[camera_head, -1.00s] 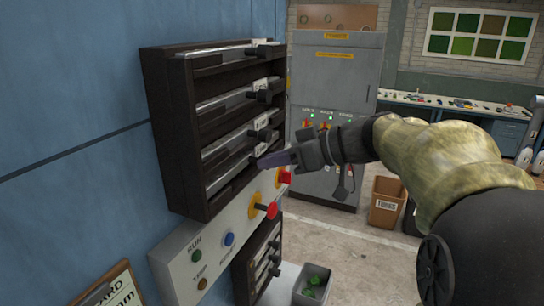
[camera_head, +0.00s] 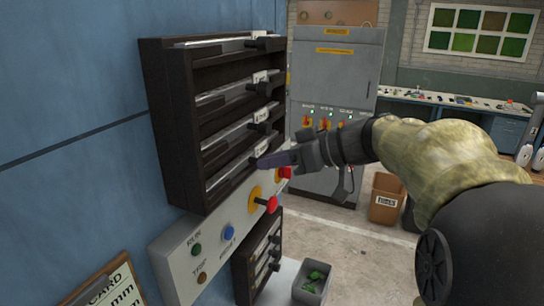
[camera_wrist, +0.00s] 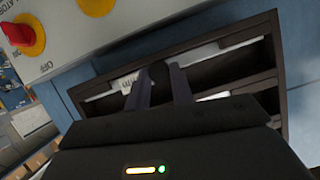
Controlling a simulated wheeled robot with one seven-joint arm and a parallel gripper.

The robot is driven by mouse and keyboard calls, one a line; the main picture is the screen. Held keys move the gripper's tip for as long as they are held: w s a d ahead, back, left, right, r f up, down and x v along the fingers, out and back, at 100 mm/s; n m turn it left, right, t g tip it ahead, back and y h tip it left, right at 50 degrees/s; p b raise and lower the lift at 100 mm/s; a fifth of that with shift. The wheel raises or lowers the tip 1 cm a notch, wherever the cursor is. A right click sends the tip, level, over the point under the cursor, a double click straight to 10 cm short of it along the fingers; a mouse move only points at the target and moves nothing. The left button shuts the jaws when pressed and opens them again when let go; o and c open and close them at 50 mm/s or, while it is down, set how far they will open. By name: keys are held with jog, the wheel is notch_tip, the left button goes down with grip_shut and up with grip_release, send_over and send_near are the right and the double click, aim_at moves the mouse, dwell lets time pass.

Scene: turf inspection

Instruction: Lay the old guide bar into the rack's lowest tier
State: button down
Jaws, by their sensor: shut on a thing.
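The dark rack (camera_head: 165,130) is mounted on the blue wall, with several tiers stacked one above another. A silver guide bar (camera_head: 228,162) with a white label lies along its lowest tier. It also shows in the wrist view (camera_wrist: 215,52), where the tier seems to lie next to the control panel. My gripper (camera_head: 268,159) is at the right end of this bar. In the wrist view my gripper's fingers (camera_wrist: 158,88) are closed around a dark knob (camera_wrist: 158,72) at the bar's labelled end. The fingers hide part of that end. I cannot tell whether the bar rests fully on the tier.
Bars lie in the tiers above. A control panel (camera_head: 180,262) with protruding red knobs (camera_head: 267,204) sits just below the rack. A smaller dark rack (camera_head: 246,270) and a grey bin (camera_head: 312,286) are lower down. A grey cabinet (camera_head: 335,75) stands behind.

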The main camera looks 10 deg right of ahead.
jog(key=c, duration=1.1)
grip_release()
jog(key=shift+c, duration=0.2)
jog(key=b+v, duration=0.4)
jog(key=v, duration=1.3)
jog(key=shift+d+r, duration=0.1)
